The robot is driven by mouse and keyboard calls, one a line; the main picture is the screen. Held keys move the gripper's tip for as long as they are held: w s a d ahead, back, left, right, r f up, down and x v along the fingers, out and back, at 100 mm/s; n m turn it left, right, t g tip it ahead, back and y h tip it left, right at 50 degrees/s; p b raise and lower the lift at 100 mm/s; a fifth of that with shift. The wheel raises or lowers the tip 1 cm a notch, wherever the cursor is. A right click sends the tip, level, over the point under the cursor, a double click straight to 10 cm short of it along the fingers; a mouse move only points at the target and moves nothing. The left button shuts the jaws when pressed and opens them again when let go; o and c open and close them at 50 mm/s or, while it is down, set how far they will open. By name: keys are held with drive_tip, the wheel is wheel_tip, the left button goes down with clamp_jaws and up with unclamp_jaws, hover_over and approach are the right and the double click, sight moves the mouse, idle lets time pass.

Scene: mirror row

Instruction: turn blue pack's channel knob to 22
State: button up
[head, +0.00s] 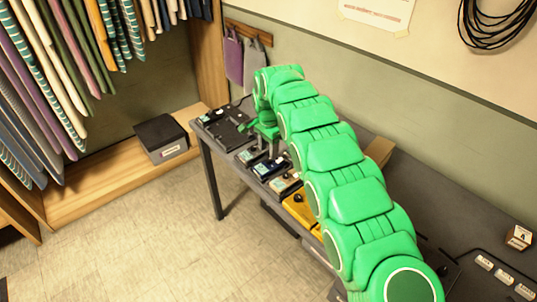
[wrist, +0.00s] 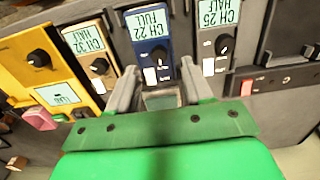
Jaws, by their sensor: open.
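The blue pack (wrist: 177,22) stands in the wrist view between a tan pack and a grey pack. Its screen (wrist: 147,24) reads CH 22 FULL. Its black channel knob (wrist: 160,56) sits below the screen, with white tabs beneath it. My gripper (wrist: 160,78) is open, with one finger near each side of the blue pack's lower end. In the head view the blue pack (head: 268,169) lies on the grey bench, just below my gripper (head: 266,140).
The tan pack (wrist: 92,45) reads CH 32 HALF and the grey pack (wrist: 218,40) reads CH 25 HALF, both close beside the fingers. A yellow unit (wrist: 25,72) with a knob is further left. A dark box (head: 162,138) sits on the wooden ledge.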

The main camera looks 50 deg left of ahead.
sight(268, 160)
drive_tip(key=shift+r, duration=1.95)
